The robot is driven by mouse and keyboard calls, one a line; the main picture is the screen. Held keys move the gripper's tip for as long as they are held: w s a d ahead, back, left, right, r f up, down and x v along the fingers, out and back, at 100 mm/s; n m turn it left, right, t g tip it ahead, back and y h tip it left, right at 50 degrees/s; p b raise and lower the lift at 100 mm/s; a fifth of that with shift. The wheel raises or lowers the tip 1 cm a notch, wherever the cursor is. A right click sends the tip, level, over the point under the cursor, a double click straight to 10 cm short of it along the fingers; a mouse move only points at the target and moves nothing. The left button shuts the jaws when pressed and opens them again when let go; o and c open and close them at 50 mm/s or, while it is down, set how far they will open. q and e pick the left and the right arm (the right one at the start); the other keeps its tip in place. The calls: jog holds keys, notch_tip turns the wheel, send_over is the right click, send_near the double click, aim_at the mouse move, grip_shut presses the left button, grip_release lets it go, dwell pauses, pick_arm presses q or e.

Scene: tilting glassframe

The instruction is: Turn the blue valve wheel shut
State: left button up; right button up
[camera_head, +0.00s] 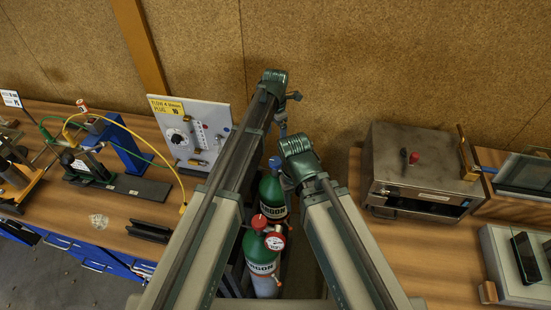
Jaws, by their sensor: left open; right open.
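Two green-topped argon cylinders stand upright between my arms, a rear one (273,200) and a front one (262,256). The front cylinder has a red-rimmed gauge (275,241) and a red knob (259,222) on top. My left gripper (282,130) is small in view beyond the rear cylinder, below the arm's wrist, open and seemingly empty. My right gripper (288,183) is lower, close beside the rear cylinder's top in the picture, and open. Whether it touches the cylinder is unclear.
A white panel (213,125) with a yellow label and small fittings stands on the left bench (95,205). A yellow hose (165,160) hangs near its edge. A metal oven-like box (415,165) stands on the right bench (420,255). A cork-brown wall rises behind.

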aim_at(276, 161)
pick_arm(q)
notch_tip(276, 161, down, 14)
jog(key=b, duration=1.3)
jog(key=shift+r, duration=0.25)
jog(key=c, duration=1.4)
